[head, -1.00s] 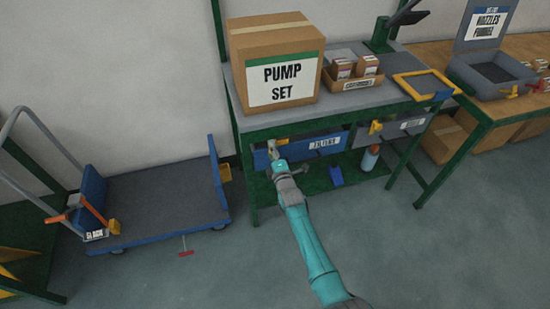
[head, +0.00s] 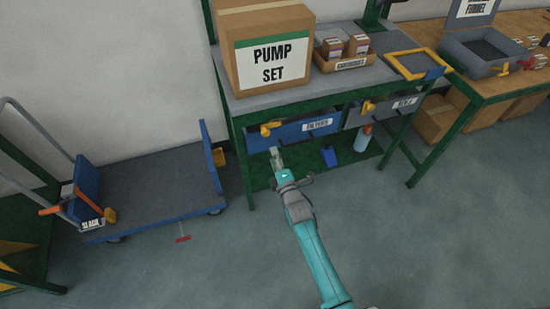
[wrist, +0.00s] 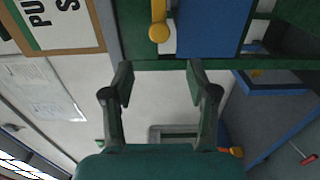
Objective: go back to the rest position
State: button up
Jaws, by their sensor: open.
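My gripper (head: 276,158) is at the end of my teal arm, in front of and just below the blue "FILTERS" drawer (head: 296,133). In the wrist view my gripper (wrist: 160,82) shows two dark fingers spread apart with nothing between them. The drawer's yellow handle (head: 270,129) is just beyond the fingertips in the head view. In the wrist view the handle (wrist: 159,25) and the blue drawer front (wrist: 208,28) lie past the fingers, apart from them.
A green workbench (head: 340,95) carries a "PUMP SET" box (head: 272,65) and a small parts tray (head: 345,62). A blue flatbed cart (head: 160,190) stands at left. A second table (head: 500,75) is at right.

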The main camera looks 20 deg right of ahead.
dwell(0.5)
jog(key=s+f+m+g, duration=0.2)
jog(key=s+m, duration=0.6)
jog(key=s, duration=2.2)
jog(key=s+r+m, duration=0.5)
jog(key=s+r, duration=0.3)
jog(key=s, duration=0.3)
jog(key=s+r+m+g, duration=0.1)
jog(key=s+r+m, duration=0.4)
jog(key=s+r, duration=0.3)
jog(key=v, duration=0.3)
jog(key=shift+s, duration=0.15)
